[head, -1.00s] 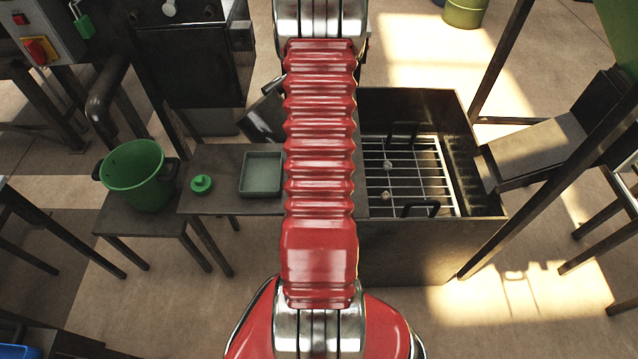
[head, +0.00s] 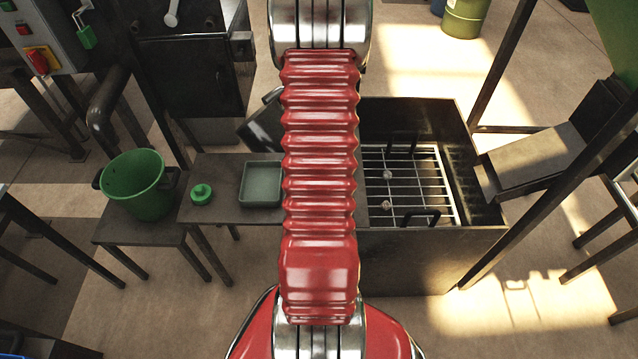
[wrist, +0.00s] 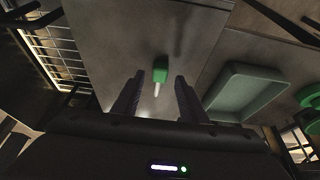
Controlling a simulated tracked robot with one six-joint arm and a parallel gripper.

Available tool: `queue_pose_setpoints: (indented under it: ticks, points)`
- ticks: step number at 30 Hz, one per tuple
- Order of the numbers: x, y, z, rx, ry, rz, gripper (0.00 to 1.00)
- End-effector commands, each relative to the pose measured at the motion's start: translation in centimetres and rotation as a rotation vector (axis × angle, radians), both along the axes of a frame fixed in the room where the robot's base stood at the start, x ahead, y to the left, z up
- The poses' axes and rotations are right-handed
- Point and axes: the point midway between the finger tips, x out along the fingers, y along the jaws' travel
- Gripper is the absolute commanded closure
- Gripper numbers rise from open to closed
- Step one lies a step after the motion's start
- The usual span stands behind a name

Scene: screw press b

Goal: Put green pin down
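The green pin (wrist: 160,72) has a green head and a thin pale shaft. In the wrist view it shows against the grey bench top (wrist: 125,40), just beyond and between my fingertips. My gripper (wrist: 158,82) is open, with a visible gap between the pin and each dark finger. I cannot tell for sure whether the pin rests fully on the surface. In the head view my arm hides the gripper and the pin.
A shallow grey-green tray (head: 261,185) stands close by; it also shows in the wrist view (wrist: 246,92). A round green knobbed piece (head: 202,195) and a green pot (head: 137,187) stand left of it. A dark basin with a wire rack (head: 408,185) is on the right.

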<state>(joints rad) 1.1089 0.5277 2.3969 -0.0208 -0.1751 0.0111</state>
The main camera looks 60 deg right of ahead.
Motion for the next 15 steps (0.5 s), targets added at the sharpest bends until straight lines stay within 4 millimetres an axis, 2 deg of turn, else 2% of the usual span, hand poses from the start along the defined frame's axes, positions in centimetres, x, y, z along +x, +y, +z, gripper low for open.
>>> queue_pose_setpoints:
  ticks: [15]
  points:
    - [-0.8,1.6,4.6,-0.002,-0.001,-0.001,0.61]
